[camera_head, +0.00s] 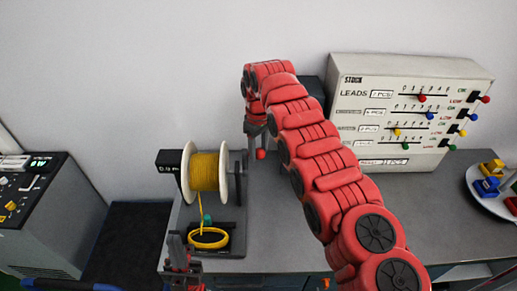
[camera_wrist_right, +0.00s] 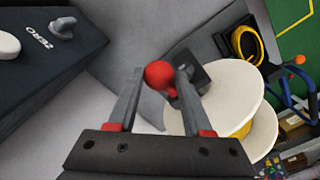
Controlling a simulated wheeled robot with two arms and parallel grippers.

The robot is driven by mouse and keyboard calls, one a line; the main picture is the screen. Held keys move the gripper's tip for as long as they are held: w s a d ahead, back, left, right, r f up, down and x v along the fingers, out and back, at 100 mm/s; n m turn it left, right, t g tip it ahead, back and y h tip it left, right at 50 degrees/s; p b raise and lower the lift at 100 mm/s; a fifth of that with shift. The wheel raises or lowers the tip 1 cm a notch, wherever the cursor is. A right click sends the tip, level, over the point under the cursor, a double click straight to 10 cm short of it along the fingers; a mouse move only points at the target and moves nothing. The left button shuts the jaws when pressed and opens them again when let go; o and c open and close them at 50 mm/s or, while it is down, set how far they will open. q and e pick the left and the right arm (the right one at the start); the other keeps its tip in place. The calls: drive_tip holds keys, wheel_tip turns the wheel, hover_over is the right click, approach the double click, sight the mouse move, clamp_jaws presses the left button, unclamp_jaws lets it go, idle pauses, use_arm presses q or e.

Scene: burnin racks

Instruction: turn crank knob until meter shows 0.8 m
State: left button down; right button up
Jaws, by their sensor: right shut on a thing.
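The red crank knob (camera_head: 261,154) is at the right side of the spool of yellow cord (camera_head: 205,172). In the right wrist view the round red knob (camera_wrist_right: 158,74) sits between the fingertips of my right gripper (camera_wrist_right: 160,78), which is shut on it. In the head view my right gripper (camera_head: 257,133) comes down on the knob from above. The small black meter (camera_head: 168,161) stands left of the spool; its digits are too small to read surely, perhaps starting 0.1. My left gripper (camera_head: 181,248) is low at the left, near the cord coil (camera_head: 208,238), its jaw state unclear.
A white panel with sliders (camera_head: 410,110) stands at the back right. A round plate (camera_head: 483,205) with coloured blocks is at the far right. A dark device (camera_head: 40,215) is at the left. In the right wrist view a box marked ZERO (camera_wrist_right: 45,50) is close by.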

drive_tip(key=shift+c, duration=1.2)
drive_tip(key=o, duration=1.2)
drive_tip(key=shift+o, duration=0.2)
